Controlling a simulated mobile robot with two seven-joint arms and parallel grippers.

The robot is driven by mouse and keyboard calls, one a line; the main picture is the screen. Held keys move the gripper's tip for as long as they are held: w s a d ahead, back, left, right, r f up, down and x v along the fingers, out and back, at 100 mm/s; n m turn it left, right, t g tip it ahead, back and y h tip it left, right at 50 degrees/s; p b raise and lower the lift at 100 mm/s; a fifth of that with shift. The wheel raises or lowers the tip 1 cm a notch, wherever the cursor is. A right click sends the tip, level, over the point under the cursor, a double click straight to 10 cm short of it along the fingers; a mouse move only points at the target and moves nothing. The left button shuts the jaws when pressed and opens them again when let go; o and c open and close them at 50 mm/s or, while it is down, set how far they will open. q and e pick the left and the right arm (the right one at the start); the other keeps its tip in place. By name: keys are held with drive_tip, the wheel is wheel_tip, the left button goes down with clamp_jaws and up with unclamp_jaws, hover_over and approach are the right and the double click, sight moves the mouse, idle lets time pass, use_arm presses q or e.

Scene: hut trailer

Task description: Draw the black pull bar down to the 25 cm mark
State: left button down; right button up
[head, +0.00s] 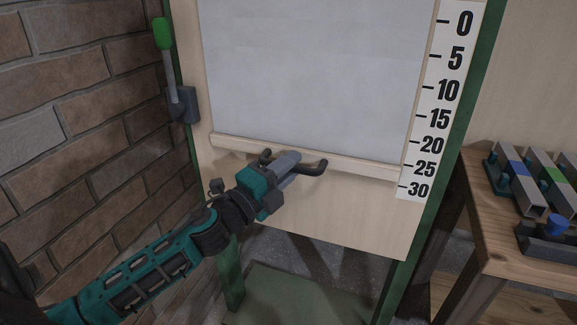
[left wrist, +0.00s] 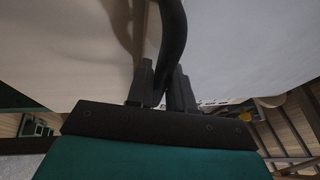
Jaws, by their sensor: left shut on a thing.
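The black pull bar (head: 319,168) is a bent handle on the pale wooden rail (head: 350,166) at the bottom of a grey-white sheet (head: 315,70). My left gripper (head: 288,163) is shut on the bar near its middle and hides part of it. In the left wrist view the bar (left wrist: 173,40) runs down between the two fingers (left wrist: 161,88). The printed scale (head: 436,100) at the right runs from 0 at the top to 30. The rail's right end is beside the scale between the 25 and 30 ticks, its upper edge close to the 25 tick. My right gripper is not in view.
A green-handled lever (head: 165,50) is on the green frame (head: 440,170) at the left, by a brick wall (head: 90,110). A wooden bench (head: 490,215) with metal bars and clamps stands at the right. Bare board (head: 340,215) shows below the rail.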

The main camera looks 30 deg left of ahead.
use_arm(q)
drive_tip(key=c, duration=1.1)
unclamp_jaws()
drive_tip(key=v, duration=1.3)
drive_tip(key=shift+b, duration=0.4)
